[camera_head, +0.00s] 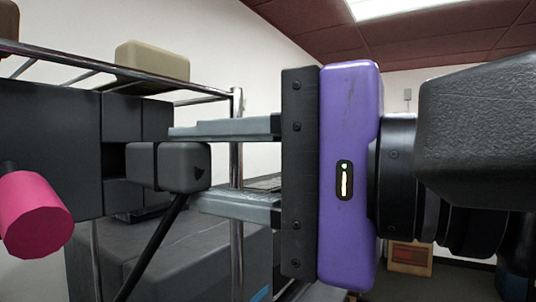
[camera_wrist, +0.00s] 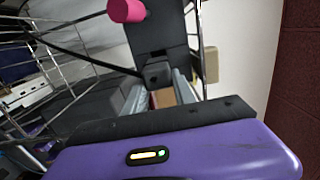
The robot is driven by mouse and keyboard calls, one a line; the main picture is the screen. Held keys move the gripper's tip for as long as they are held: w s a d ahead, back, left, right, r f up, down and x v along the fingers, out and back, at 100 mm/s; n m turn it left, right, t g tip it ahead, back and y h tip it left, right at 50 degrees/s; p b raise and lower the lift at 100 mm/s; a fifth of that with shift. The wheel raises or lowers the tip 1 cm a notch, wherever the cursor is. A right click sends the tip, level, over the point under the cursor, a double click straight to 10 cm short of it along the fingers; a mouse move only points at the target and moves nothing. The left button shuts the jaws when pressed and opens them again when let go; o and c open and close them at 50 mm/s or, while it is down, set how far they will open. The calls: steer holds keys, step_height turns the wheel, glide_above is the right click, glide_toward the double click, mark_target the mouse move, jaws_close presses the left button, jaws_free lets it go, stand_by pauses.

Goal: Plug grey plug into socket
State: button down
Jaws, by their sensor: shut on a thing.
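The grey plug (camera_head: 182,166) is a dark grey block with a black cable (camera_head: 152,248) hanging from it. My gripper (camera_head: 190,165), with a purple body, has its two light grey fingers on either side of the plug and is shut on it. The socket (camera_head: 112,160) is a dark square recess in a large dark grey block at the left. The plug's left end is at the mouth of the recess; how deep it sits cannot be told.
A pink cylinder (camera_head: 37,216) sticks out from the dark block near the socket. A metal wire rack (camera_head: 237,140) stands around it, with a beige box (camera_head: 152,60) on top. Dark boxes (camera_head: 200,255) are below. A white wall is behind.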

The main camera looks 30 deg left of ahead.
steer(key=shift+a, duration=0.75)
steer(key=shift+p, duration=1.1)
stand_by(1.1)
steer(key=shift+w+a, duration=0.1)
steer(key=shift+a, duration=0.5)
steer(key=shift+d, duration=0.3)
stand_by(4.1)
